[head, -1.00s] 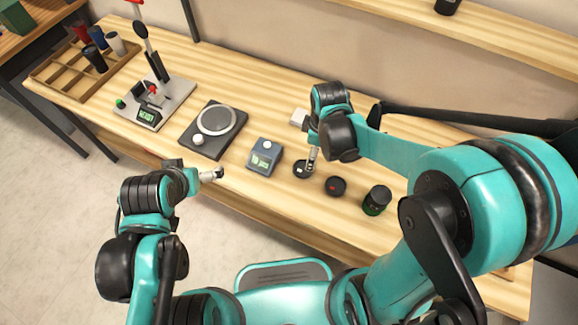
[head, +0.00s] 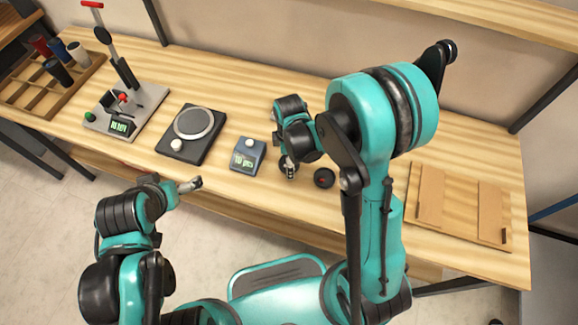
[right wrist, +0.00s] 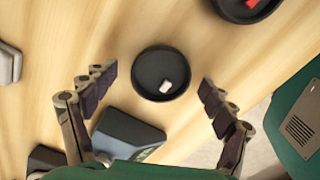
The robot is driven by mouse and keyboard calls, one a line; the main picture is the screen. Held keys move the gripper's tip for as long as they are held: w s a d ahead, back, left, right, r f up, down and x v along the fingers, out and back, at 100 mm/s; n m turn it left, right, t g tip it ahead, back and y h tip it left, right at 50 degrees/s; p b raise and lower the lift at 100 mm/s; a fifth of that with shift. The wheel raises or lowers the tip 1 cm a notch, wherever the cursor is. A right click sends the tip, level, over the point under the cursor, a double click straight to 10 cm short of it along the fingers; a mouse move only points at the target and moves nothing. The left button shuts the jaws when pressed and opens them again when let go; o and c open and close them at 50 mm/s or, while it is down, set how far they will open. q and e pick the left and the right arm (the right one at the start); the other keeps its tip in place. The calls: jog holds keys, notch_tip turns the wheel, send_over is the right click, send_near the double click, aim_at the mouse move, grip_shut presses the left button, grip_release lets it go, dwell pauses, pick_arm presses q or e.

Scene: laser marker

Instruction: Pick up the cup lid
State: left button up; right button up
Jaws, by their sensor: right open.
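A round black cup lid with a small white mark (right wrist: 152,83) lies on the table in the right wrist view. In the head view the same lid (head: 283,167) is partly hidden by my right gripper (head: 290,172). My right gripper is open, its fingers (right wrist: 158,88) spread on either side of the lid, apart from it. A second black lid with a red mark (head: 324,178) lies just to the right; its edge also shows in the right wrist view (right wrist: 232,10). My left gripper (head: 194,184) is empty near the table's front edge; its jaw opening is unclear.
A blue-grey counter box with a display (head: 247,156) stands close left of the lid. Further left are a scale (head: 185,150), a lever press (head: 125,110) and a wooden tray with cups (head: 30,104). A board with two wooden panels (head: 455,205) lies at the right.

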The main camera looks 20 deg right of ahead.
jog(key=shift+r, duration=0.1)
jog(key=shift+c, duration=0.2)
jog(key=c, duration=1.1)
jog(key=shift+c, duration=0.2)
jog(key=shift+r, duration=0.15)
